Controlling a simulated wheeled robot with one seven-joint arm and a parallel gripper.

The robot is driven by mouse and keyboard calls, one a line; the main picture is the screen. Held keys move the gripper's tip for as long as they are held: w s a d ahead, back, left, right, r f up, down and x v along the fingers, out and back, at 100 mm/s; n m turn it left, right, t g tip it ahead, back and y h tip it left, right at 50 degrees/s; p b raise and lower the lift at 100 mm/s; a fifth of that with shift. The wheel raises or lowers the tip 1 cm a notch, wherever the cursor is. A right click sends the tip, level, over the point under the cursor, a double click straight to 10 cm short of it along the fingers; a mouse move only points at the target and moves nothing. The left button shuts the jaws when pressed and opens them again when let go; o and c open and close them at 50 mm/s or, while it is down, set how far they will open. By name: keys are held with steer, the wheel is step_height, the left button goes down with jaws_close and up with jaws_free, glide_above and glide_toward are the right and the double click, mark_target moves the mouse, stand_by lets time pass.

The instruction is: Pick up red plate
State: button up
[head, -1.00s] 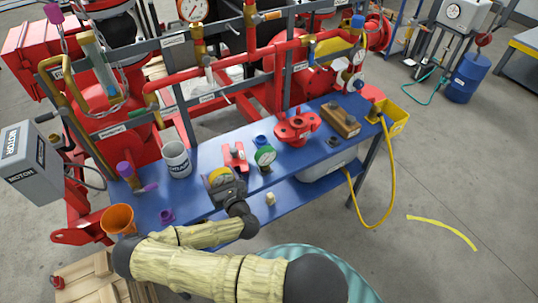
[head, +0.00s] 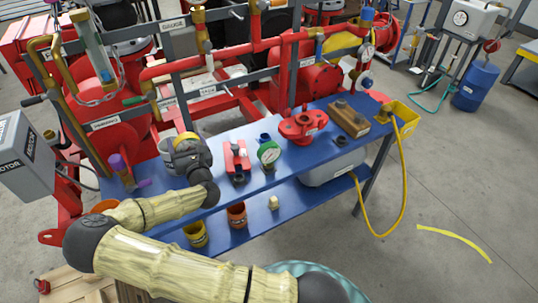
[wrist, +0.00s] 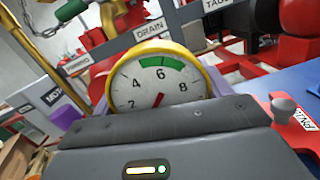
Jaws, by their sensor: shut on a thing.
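The fingertips and the gauge's lower part are hidden.
A red flanged valve (head: 303,124) and a wooden block (head: 349,118) stand to the right on the bench (head: 290,160). Cups (head: 237,215) sit on the lower shelf. Red pipework (head: 215,63) rises behind.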

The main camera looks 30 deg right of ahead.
steer(key=shift+f+p, duration=0.5)
steer(key=shift+f, duration=2.65)
steer(key=shift+f+p, duration=0.4)
steer(key=shift+f, duration=1.45)
steer(key=shift+f, duration=0.2)
steer(key=o, duration=1.1)
steer(key=shift+r, duration=0.1)
